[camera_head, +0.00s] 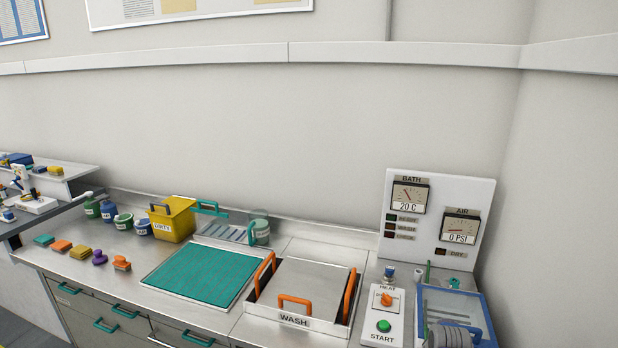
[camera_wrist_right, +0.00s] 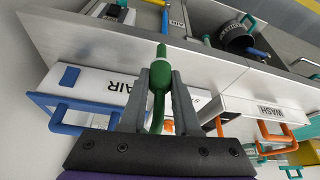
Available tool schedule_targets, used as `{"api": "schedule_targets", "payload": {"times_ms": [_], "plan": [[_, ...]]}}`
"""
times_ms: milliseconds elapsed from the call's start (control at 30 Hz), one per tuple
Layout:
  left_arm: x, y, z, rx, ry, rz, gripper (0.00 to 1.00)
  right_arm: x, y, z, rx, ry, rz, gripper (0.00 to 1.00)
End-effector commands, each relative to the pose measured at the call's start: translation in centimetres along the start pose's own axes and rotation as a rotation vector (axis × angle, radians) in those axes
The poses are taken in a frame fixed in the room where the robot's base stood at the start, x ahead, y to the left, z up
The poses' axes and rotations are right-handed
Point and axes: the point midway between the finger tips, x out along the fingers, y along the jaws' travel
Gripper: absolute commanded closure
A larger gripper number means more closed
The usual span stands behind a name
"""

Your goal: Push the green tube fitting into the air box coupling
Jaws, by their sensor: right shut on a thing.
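In the right wrist view my right gripper (camera_wrist_right: 161,84) is shut on the green tube fitting (camera_wrist_right: 158,76). The fitting has a wide dark green body and a narrower tip pointing up in that picture. Its green tube (camera_wrist_right: 157,122) runs back between the fingers. Behind it is the white air box (camera_wrist_right: 92,84), marked AIR, with a blue handle frame on the left. The fitting appears apart from the box, and I cannot make out the coupling. My left gripper is not in view.
The WASH basin (camera_head: 300,321) with orange handles and the HEAT/START panel (camera_head: 383,325) stand left of the blue-framed box. A gauge panel (camera_head: 437,190) rises behind, reading 0 PSI. A teal mat (camera_head: 203,272) and a yellow bin (camera_head: 174,220) are farther left.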

Motion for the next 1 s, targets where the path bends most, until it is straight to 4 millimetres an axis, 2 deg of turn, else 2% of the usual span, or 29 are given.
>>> {"api": "schedule_targets", "payload": {"times_ms": [33, 100, 200, 333, 500, 1000], "plan": [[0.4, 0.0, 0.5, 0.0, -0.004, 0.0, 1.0, 1.2, -2.4, 1.8, -0.029, -0.002, -0.013, 1.0], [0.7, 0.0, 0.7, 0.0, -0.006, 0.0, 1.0, 2.2, -4.8, 3.9, -0.056, 0.0, -0.025, 1.0], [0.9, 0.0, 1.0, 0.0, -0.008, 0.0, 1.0, 3.2, -7.5, 6.3, -0.088, 0.003, -0.039, 1.0], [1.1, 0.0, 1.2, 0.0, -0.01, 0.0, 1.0, 3.8, -9.5, 8.4, -0.114, 0.006, -0.05, 1.0], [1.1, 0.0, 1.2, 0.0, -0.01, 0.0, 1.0, 3.9, -10.2, 9.3, -0.122, 0.007, -0.054, 1.0], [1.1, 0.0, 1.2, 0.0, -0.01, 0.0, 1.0, 3.9, -10.2, 9.2, -0.122, 0.007, -0.054, 1.0]]}}
